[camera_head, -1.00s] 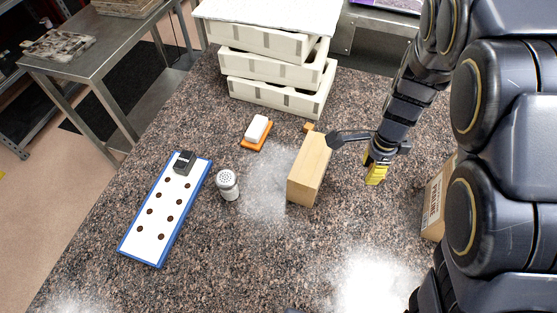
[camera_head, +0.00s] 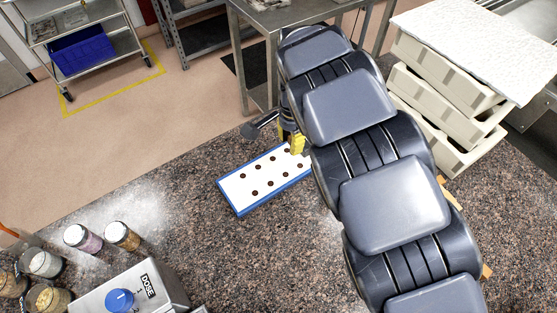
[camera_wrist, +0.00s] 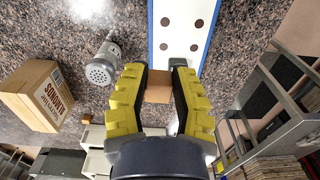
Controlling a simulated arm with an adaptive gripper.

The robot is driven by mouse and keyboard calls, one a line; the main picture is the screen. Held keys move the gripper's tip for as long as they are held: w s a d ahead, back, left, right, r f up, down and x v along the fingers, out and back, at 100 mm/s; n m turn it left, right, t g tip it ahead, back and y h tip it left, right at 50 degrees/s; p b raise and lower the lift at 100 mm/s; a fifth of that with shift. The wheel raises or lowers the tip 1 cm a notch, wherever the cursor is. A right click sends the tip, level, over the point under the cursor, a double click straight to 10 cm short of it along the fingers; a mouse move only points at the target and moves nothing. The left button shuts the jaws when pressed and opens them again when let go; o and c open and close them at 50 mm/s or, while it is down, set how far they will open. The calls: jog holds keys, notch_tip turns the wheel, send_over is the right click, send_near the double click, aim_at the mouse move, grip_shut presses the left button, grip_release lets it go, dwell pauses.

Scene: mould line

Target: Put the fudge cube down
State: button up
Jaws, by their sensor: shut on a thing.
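The fudge cube (camera_wrist: 158,90) is a small brown block between the yellow-and-black fingers of my gripper (camera_wrist: 160,95) in the wrist view. The gripper is shut on it. In the head view my gripper (camera_head: 292,144) hangs by the far right end of a white board with a blue rim (camera_head: 237,189), and the cube cannot be made out. The board also shows in the wrist view (camera_wrist: 179,32), beyond the fingers. It bears several round dark spots. The cube's height above the surface is unclear.
A silver-topped shaker (camera_wrist: 102,68) and a labelled carton (camera_wrist: 38,95) stand left in the wrist view. Stacked cream trays (camera_head: 440,85) stand right in the head view. Jars (camera_head: 122,236) and a DOSE machine (camera_head: 135,292) stand front left. Speckled counter left of the board is clear.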

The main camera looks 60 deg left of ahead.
aim_at(278, 177)
jog(key=shift+n, duration=0.4)
jog(key=shift+s+a+f, duration=0.25)
jog(key=shift+s+f, duration=0.1)
jog(key=shift+f, duration=1.85)
jog(key=shift+s+a+f, duration=0.25)
jog(key=shift+s+f, duration=0.15)
jog(key=shift+f, duration=1.75)
jog(key=shift+s+a+f, duration=0.25)
jog(key=shift+s+f, duration=0.1)
jog(key=shift+f, duration=1.85)
jog(key=o, duration=0.7)
jog(key=shift+f, duration=0.15)
